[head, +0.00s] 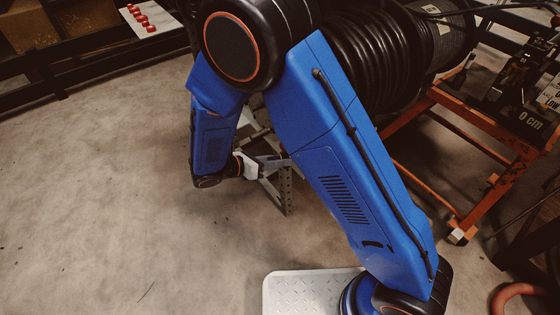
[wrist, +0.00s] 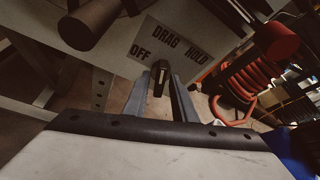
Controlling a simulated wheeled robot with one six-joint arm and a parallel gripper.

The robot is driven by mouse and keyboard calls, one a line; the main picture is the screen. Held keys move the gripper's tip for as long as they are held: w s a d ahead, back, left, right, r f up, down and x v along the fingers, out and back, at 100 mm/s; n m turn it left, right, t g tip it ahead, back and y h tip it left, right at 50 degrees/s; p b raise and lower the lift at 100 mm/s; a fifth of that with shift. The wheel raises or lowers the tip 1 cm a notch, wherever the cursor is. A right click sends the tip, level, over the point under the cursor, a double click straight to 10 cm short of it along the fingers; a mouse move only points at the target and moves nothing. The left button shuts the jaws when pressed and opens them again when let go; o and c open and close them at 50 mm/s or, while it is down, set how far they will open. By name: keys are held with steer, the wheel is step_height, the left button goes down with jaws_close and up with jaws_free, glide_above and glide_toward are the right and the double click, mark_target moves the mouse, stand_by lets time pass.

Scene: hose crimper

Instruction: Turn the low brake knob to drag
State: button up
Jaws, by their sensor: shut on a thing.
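The low brake knob (wrist: 159,76) is a small black knob with a pale pointer line, in the upper middle of the wrist view. It stands just below a label plate (wrist: 170,60) that reads OFF at left, DRAG at the top and HOLD at right. The pointer line points up the picture, roughly toward DRAG. My gripper (wrist: 160,85) has its two grey fingers on either side of the knob and is shut on it. In the head view my gripper (head: 272,161) reaches right at a grey metal stand (head: 286,190). The knob is hidden there.
A dark cylinder (wrist: 92,22) juts out near the panel at upper left. A red coil (wrist: 250,82) is to the right. In the head view a black ribbed hose (head: 375,60) and an orange frame (head: 475,118) stand at right. The floor at left is clear.

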steer(key=shift+n+h, duration=0.3)
steer(key=shift+n, duration=0.1)
stand_by(0.3)
steer(key=o, duration=0.7)
steer(key=shift+a, duration=0.1)
steer(key=v, duration=1.7)
steer(key=shift+w+r, duration=0.15)
steer(key=shift+r, duration=0.1)
steer(key=shift+a, duration=0.15)
